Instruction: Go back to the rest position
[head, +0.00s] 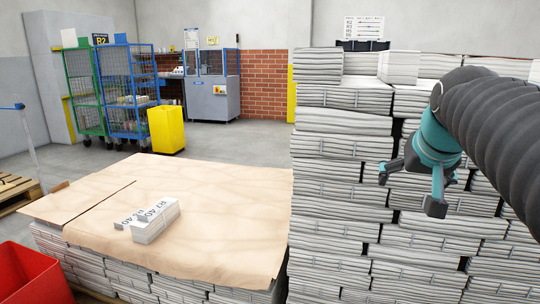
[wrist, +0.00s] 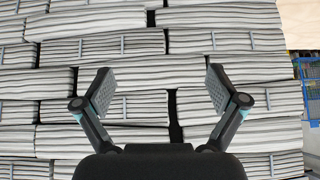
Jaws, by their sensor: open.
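My gripper (head: 409,190) is at the right in the head view, in front of the tall stack of newspaper bundles (head: 340,172). Its two fingers are spread apart with nothing between them. In the wrist view my gripper (wrist: 160,88) also shows open and empty, facing the side of the newspaper stack (wrist: 110,48). No bundle is seen touching the fingers; the exact gap to the stack cannot be told.
A lower stack at the left is topped with brown paper (head: 230,205), bearing a few white labelled blocks (head: 155,222). A red bin (head: 35,275) is at the lower left. A yellow bin (head: 166,129), green and blue cage carts (head: 128,92) and a grey machine (head: 211,90) stand behind. Grey floor lies open between.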

